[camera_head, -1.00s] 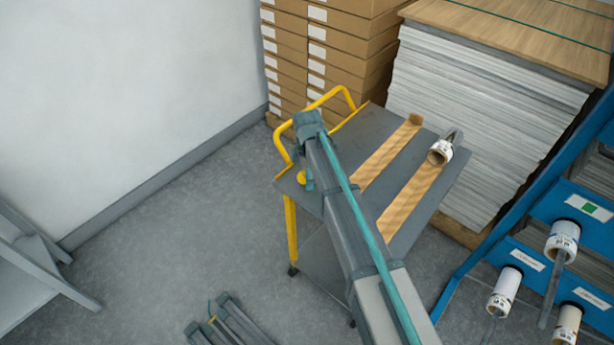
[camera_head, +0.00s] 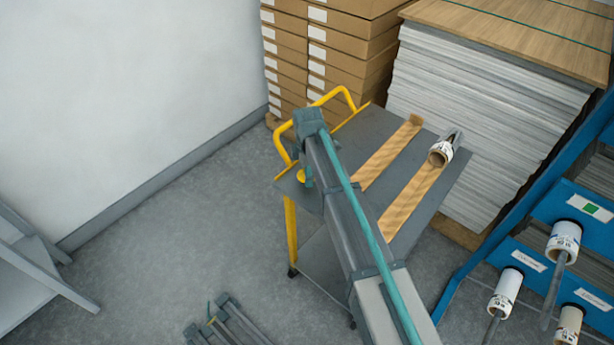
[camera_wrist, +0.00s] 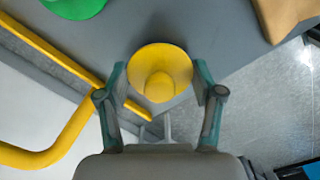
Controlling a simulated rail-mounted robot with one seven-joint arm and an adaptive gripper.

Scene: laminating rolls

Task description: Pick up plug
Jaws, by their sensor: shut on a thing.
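The yellow plug (camera_wrist: 160,68) is a round disc with a raised knob, at the centre of the wrist view. A small part of it (camera_head: 301,176) shows beside my arm in the head view, at the trolley's left end. My gripper (camera_wrist: 161,76) has one teal finger on each side of the plug and is shut on it. The plug is over or on the grey trolley top (camera_wrist: 115,32); I cannot tell whether it is clear of the surface. My arm hides much of this area in the head view.
The trolley's yellow handle (camera_wrist: 62,142) is close on the left. A green round thing (camera_wrist: 75,6) lies beyond the plug. Wooden strips (camera_head: 388,153) and a roll (camera_head: 441,154) lie on the trolley. Boxes (camera_head: 335,60) and a sheet stack (camera_head: 480,110) stand behind.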

